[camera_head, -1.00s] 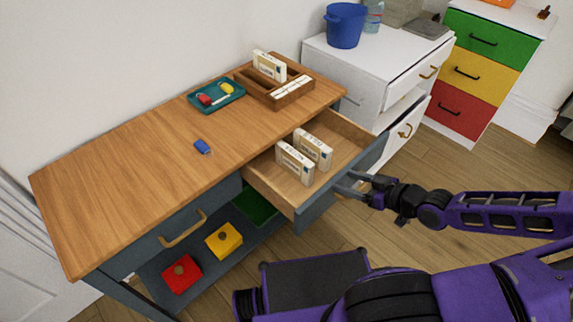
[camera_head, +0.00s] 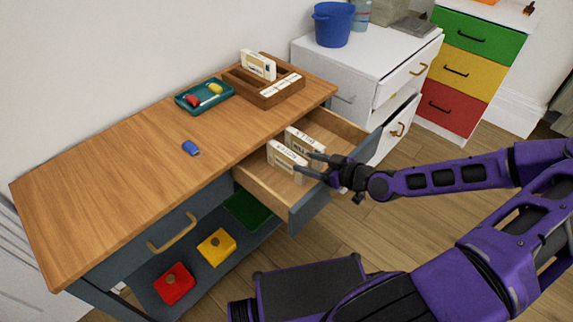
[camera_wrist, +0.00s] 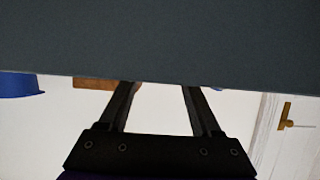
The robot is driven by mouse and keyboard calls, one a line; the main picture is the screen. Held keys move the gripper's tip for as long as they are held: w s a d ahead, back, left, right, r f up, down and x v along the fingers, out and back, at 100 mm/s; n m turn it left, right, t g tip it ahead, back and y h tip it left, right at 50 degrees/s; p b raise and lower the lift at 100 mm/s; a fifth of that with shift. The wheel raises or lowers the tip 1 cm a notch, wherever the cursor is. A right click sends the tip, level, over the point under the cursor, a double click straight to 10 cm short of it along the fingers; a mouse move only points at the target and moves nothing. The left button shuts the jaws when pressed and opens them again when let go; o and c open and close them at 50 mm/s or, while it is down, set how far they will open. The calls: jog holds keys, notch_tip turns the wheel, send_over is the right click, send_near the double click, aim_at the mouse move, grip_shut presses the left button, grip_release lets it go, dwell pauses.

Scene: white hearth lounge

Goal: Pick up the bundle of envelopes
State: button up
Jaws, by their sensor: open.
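Two upright white-and-tan bundles of envelopes with printed labels stand in the open drawer (camera_head: 259,184): a front bundle (camera_head: 285,160) and a rear bundle (camera_head: 300,139). A third similar bundle (camera_head: 258,65) stands in the wooden organizer on the desk top. My gripper (camera_head: 305,164) is open at the right ends of the two drawer bundles, its fingers overlapping them in the head view. I cannot tell whether it touches them. In the wrist view, a dark slate-coloured surface hides the tips of my gripper's fingers (camera_wrist: 158,95), and no bundle shows.
The wooden organizer (camera_head: 266,101) and a teal tray (camera_head: 184,102) with small items stand on the desk (camera_head: 110,165); a blue object (camera_head: 191,148) lies nearby. The drawer's slate front (camera_head: 309,209) is beneath my gripper in the picture. A white cabinet (camera_head: 350,62) stands behind.

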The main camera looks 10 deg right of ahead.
aim_at(293, 156)
jog(key=shift+b+x, duration=0.5)
jog(key=shift+x, duration=2.95)
jog(key=shift+w+d+r, duration=0.1)
jog(key=shift+w+r, duration=0.05)
jog(key=shift+r, duration=0.05)
grip_shut()
